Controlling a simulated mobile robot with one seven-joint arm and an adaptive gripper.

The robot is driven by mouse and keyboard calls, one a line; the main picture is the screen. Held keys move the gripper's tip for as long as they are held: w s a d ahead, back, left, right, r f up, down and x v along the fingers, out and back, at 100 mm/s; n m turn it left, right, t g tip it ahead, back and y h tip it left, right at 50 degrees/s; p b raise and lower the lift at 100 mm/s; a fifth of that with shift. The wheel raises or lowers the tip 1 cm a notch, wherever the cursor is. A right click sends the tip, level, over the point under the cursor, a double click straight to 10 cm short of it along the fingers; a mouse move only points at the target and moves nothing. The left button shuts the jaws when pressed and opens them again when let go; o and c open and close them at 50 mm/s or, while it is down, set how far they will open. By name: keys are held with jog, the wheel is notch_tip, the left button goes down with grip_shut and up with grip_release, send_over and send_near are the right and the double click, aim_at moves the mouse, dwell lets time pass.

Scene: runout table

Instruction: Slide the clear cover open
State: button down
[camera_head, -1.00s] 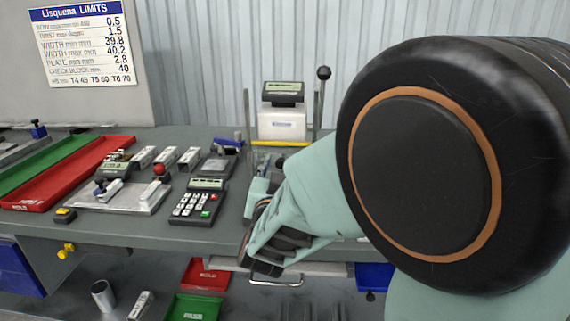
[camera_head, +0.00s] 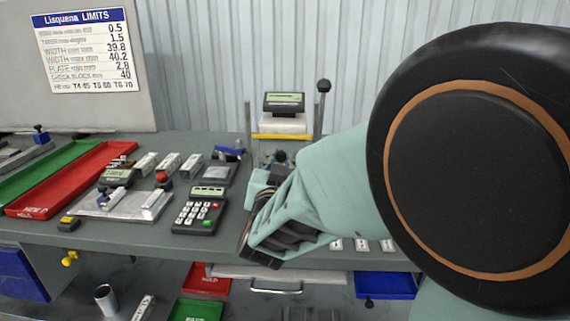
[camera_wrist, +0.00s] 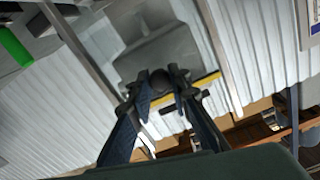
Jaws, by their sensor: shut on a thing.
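The clear cover (camera_head: 272,137) shows mainly by its yellow top edge, which runs across between two upright posts in front of the tester. Its transparent pane is hard to make out. In the wrist view the yellow edge (camera_wrist: 208,80) crosses just behind my fingertips. My gripper (camera_wrist: 163,92) is closed around a dark round knob (camera_wrist: 161,78) at the cover. In the head view my gripper (camera_head: 279,160) is at the front of the tester, below the yellow edge, with its fingertips partly hidden by my wrist and forearm.
The tester's display (camera_head: 284,99) stands above its pale body. A black ball-topped lever (camera_head: 323,87) is close right of the posts. A keypad (camera_head: 198,212) is left of my wrist. Red (camera_head: 75,180) and green trays lie at the far left. My arm hides the right of the bench.

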notch_tip(320, 180, up, 8)
jog(key=p, duration=0.4)
jog(key=shift+r, duration=0.1)
jog(key=c, duration=1.8)
grip_release()
jog(key=shift+o, duration=0.2)
